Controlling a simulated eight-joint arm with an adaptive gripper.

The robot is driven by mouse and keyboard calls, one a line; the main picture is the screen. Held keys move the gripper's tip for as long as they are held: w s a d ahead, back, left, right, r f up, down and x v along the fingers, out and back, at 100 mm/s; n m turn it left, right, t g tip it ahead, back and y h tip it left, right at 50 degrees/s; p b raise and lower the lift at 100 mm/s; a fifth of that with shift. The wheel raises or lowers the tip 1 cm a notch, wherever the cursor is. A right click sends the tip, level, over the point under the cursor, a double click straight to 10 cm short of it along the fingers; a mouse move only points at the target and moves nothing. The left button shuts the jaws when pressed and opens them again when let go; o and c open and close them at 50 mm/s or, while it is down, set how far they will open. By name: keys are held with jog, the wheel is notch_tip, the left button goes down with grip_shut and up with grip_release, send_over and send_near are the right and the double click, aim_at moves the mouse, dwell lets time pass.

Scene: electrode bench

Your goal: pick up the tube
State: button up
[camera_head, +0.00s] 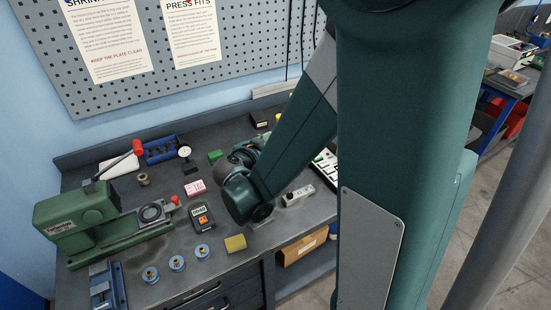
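I cannot make out a tube with certainty in the head view. A small tan cylinder (144,180) stands on the bench at the left, but it is too small to tell whether it is a tube. My dark green arm comes down over the middle of the bench, with its rounded wrist low near the front edge. My gripper does not show; my arm hides it and the bench behind it. I cannot see whether it holds anything.
A green press (85,218) with a red-knobbed lever stands at the left. A blue rack (160,150) is behind.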

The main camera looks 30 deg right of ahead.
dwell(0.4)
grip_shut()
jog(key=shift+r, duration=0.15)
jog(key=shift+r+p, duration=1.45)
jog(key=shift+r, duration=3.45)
